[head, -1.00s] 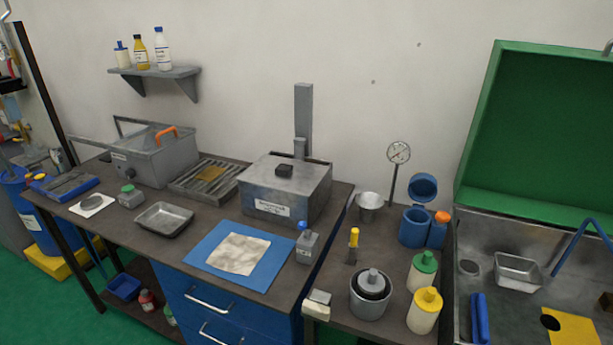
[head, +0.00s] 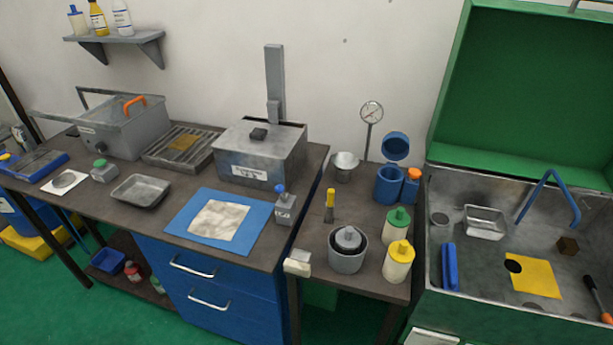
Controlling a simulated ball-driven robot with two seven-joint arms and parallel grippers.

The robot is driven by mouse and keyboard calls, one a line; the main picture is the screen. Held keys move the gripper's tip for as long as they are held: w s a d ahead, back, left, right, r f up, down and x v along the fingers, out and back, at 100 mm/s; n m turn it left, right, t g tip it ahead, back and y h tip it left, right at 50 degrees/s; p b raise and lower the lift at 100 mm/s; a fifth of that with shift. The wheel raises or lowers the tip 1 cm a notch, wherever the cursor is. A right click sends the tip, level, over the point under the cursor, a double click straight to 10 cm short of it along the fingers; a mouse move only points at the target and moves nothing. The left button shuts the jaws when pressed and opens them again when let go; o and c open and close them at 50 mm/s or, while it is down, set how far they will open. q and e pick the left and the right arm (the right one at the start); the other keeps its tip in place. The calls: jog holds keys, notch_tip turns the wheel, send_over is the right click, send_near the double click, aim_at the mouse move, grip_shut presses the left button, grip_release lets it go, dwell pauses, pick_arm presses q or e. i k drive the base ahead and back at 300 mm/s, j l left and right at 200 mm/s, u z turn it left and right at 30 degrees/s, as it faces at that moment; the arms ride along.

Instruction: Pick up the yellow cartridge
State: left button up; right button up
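The yellow cartridge (head: 398,264) looks like a cream-white cylinder with a yellow cap and a small knob on top. It stands upright near the front right corner of the small side table. A similar cartridge with a green cap (head: 397,225) stands just behind it. A grey round chuck-like pot (head: 347,257) with a dark ring and a metal knob sits to its left. Neither of my grippers shows in the head view.
A blue canister (head: 389,185) with its lid up, a dial gauge (head: 371,112) and a yellow-handled tool (head: 330,205) stand behind on the side table (head: 375,280). A green-lidded parts washer (head: 480,277) borders the right. A white block (head: 298,262) sits at the front left edge.

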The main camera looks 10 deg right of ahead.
aim_at(400, 257)
jog(key=z, duration=1.25)
